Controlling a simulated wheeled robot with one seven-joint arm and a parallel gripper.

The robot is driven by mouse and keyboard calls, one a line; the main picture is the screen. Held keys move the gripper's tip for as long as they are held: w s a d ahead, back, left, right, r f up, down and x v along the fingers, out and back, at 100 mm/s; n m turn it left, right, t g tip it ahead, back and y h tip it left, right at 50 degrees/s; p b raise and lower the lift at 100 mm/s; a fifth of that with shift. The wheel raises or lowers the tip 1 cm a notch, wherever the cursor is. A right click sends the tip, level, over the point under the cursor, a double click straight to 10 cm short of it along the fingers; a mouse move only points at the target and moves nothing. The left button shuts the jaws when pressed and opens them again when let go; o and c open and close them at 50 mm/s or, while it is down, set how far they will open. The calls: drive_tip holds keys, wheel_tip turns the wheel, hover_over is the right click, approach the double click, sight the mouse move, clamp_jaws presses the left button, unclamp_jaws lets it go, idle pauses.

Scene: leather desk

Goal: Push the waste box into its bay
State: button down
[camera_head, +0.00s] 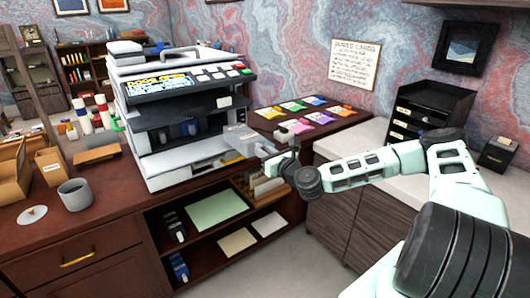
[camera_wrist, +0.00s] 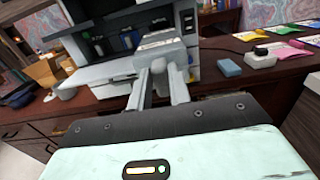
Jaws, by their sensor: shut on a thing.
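A large grey-white printer (camera_head: 190,160) with a lit display (camera_head: 160,85) stands on the dark red desk. A pale grey box with a label, apparently the waste box (camera_head: 240,138), is at its right side. In the wrist view the labelled box (camera_wrist: 158,43) lies at the front of the printer's dark opening, straight ahead of my fingers. My gripper (camera_head: 268,153) reaches in from the right. Its two grey fingers (camera_wrist: 161,78) are shut on the box's near end. How deep the box sits in its bay is hidden.
A blue block (camera_wrist: 228,67) and a white device (camera_wrist: 262,60) lie right of the box on the desk. Coloured packets (camera_head: 300,110) lie further back. A grey mug (camera_head: 75,194) stands left of the printer. Open shelves (camera_head: 215,225) are below the desk.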

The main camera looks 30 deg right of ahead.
sight(245, 137)
drive_tip(key=shift+w, duration=0.15)
idle(0.5)
drive_tip(key=shift+w+a+b, duration=0.2)
drive_tip(key=shift+w+b, duration=2.15)
drive_tip(key=shift+w, duration=3.5)
drive_tip(key=shift+f+b, duration=0.15)
drive_tip(key=shift+b, duration=0.3)
drive_tip(key=shift+b, duration=0.55)
